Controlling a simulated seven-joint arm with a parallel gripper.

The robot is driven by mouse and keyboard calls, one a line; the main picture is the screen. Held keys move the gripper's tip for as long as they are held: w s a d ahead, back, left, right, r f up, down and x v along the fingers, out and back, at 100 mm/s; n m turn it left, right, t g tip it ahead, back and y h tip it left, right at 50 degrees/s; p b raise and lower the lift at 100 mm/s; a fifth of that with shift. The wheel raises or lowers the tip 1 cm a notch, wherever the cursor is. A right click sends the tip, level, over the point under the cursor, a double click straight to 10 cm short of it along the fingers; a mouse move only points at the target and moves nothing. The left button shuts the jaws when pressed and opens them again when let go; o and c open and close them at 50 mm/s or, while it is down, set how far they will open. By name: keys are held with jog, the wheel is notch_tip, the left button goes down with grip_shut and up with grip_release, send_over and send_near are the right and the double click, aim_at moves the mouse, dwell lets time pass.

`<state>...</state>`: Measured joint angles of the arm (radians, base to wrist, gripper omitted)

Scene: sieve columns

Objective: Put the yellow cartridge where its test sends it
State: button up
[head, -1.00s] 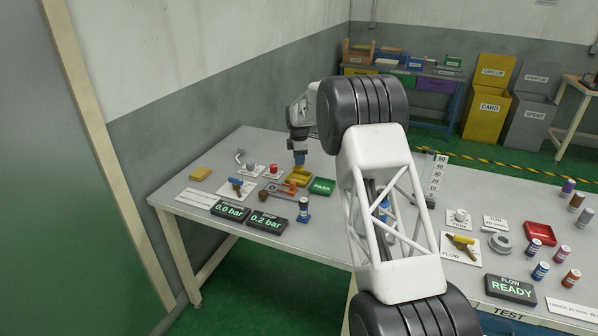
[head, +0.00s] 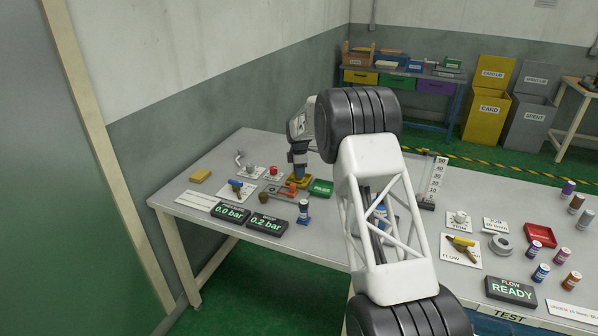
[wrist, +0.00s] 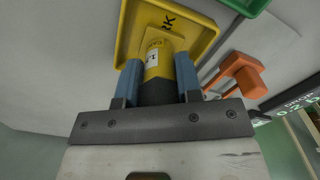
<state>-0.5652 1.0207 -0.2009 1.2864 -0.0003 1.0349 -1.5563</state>
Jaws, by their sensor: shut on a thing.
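My gripper (wrist: 157,82) is shut on the yellow cartridge (wrist: 158,62), with one blue finger on either side of it. The cartridge has a white label and a dark end nearest the gripper. It is over the yellow tray (wrist: 128,40), whose lettering is partly covered and ends in "RK". In the head view my gripper (head: 298,170) is low over the yellow tray (head: 287,184) at the back of the bench's left part. I cannot tell whether the cartridge touches the tray floor.
A green tray (head: 321,188) is just right of the yellow one. An orange clamp-like part (wrist: 238,72) is close by. Displays (head: 230,211) read 0.0 bar and 0.2 bar. A blue-and-white cartridge (head: 303,212) stands in front.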

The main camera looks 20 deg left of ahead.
jog(key=shift+f, duration=0.1)
jog(key=o, duration=1.1)
notch_tip(320, 180, up, 12)
jog(key=shift+r, duration=0.1)
dwell(0.3)
dwell(0.9)
